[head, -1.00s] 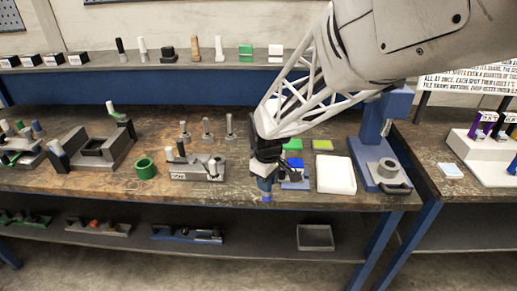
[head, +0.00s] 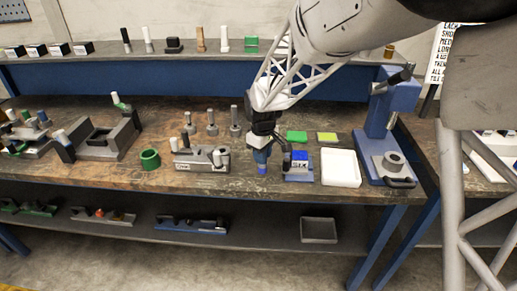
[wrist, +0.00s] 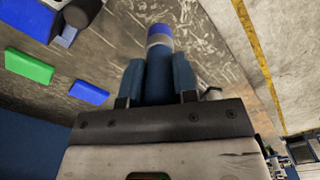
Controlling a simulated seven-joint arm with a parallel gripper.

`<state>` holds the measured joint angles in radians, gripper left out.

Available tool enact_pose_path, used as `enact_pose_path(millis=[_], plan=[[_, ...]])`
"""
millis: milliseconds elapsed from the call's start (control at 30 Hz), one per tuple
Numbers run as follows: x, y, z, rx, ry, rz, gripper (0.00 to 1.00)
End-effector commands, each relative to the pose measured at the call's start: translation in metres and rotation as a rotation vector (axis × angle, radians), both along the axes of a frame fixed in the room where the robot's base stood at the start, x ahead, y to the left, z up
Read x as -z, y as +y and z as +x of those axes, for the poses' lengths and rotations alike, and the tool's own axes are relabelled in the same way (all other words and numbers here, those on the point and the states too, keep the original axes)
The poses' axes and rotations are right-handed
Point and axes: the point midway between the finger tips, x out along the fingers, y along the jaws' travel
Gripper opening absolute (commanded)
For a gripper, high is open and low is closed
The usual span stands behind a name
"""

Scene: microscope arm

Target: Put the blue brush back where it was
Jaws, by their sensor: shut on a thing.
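My gripper (head: 261,153) is shut on the blue brush and holds it pointing down near the table's front edge. The brush (head: 262,169) shows a bright blue tip below the fingers. In the wrist view the brush (wrist: 159,40) shows a blue end, a pale band and a dark blue body between the two fingers of my gripper (wrist: 159,78). A grey holder (head: 202,166) with a dark and a pale handle stands just left of my gripper. A blue block (head: 299,174) marked "SIX" stands just right. Whether the brush tip touches anything is unclear.
A white tray (head: 340,167) and a blue press (head: 385,130) stand to the right. Green (head: 297,137) and yellow-green (head: 327,137) pads lie behind. Several grey pegs (head: 212,124) stand behind the holder. A green ring (head: 150,159) is further left. The lower shelf runs below.

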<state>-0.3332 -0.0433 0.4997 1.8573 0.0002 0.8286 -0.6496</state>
Motion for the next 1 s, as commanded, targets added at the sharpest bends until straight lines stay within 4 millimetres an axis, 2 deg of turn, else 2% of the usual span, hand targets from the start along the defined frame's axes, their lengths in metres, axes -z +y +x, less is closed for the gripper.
enact_pose_path(millis=[300, 433, 600, 1000], plan=[[0.004, 0.014, 0.042, 0.0, -0.001, 0.0, 0.03], [0.005, 0.018, 0.053, 0.0, -0.001, 0.0, 0.03], [0.005, 0.02, 0.06, 0.0, -0.001, 0.0, 0.03], [0.009, 0.02, 0.06, 0.0, 0.0, 0.0, 0.03]])
